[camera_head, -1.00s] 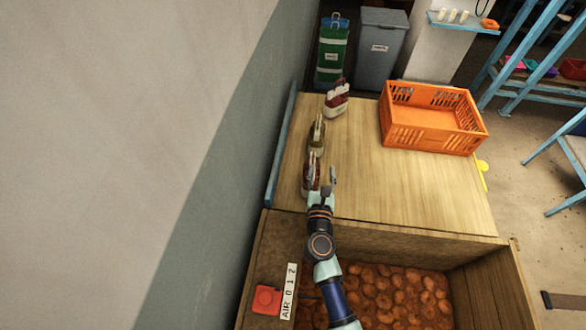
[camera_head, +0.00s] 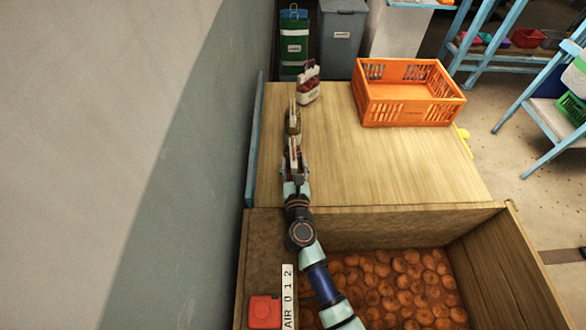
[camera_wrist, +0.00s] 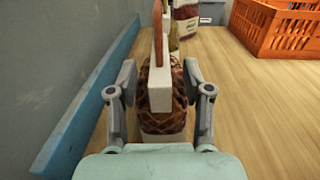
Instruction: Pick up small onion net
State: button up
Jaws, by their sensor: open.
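A small brown net sack (camera_wrist: 165,118), which looks like the onion net, stands upright on the table with a pale flat top tab and a white lower band. In the head view the net (camera_head: 293,160) is the nearest of three sacks in a row along the left edge. My gripper (camera_wrist: 158,82) is open, with one finger on each side of the net's upper part. In the head view my gripper (camera_head: 294,175) partly hides the net's lower part. I cannot tell whether the fingers touch it.
Behind it stand a yellow-green sack (camera_head: 292,122) and a red-and-white sack (camera_head: 308,86). A blue rail (camera_wrist: 85,110) and a wall run close on the left. An orange crate (camera_head: 405,117) sits at the back right. The wooden table (camera_head: 390,170) is clear between.

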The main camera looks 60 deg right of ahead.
jog(key=b+x, duration=0.1)
jog(key=x, duration=0.4)
jog(key=shift+b, duration=0.3)
grip_shut()
